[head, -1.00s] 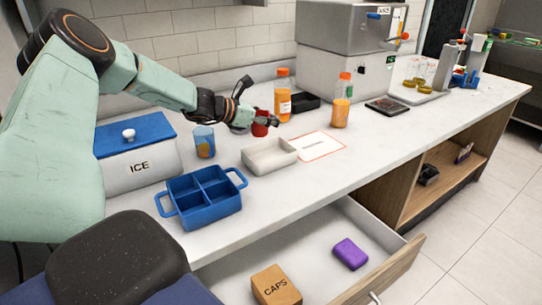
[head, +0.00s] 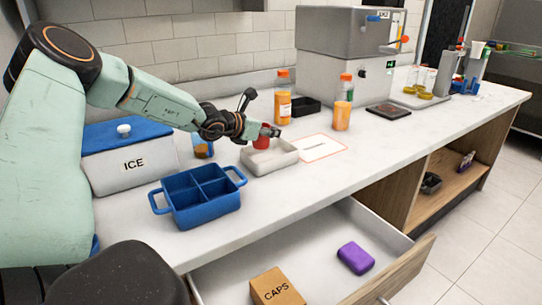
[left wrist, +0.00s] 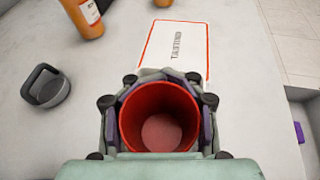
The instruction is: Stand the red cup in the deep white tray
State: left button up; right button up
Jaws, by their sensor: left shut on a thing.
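The red cup (head: 262,143) is upright between the fingers of my left gripper (head: 266,133), which is shut on it. In the left wrist view I look down into the open, empty-looking red cup (left wrist: 160,120), with the fingers around its sides. The deep white tray (head: 276,164) stands on the counter, and the cup is over its back left part. The cup's lower part is behind the tray's rim or just above it; I cannot tell whether it touches the tray floor. The tray is hidden under the gripper in the left wrist view. My right gripper is not in view.
Two orange bottles (head: 283,105) (head: 343,112) stand behind and right of the tray. A red-edged sheet (head: 318,148) lies right of it. A blue divided caddy (head: 205,212) and an ice box (head: 130,160) are left. A grey handled vessel (left wrist: 47,88) shows in the wrist view. The drawer is open.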

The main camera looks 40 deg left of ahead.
pick_arm(q)
jog(key=f, duration=0.2)
jog(key=shift+a+f+b, duration=0.3)
jog(key=shift+a+f, duration=0.05)
jog(key=shift+f, duration=0.05)
jog(key=f, duration=0.1)
jog(key=f+b, duration=0.1)
jog(key=shift+d+f, duration=0.25)
jog(key=shift+f, duration=0.15)
jog(key=shift+w+a+f, duration=0.1)
jog(key=shift+a+f, duration=0.05)
jog(key=shift+b, duration=0.3)
jog(key=o, duration=0.5)
jog(key=shift+f, duration=0.1)
jog(key=o, duration=0.4)
jog(key=shift+f, duration=0.1)
jog(key=shift+o, duration=0.4)
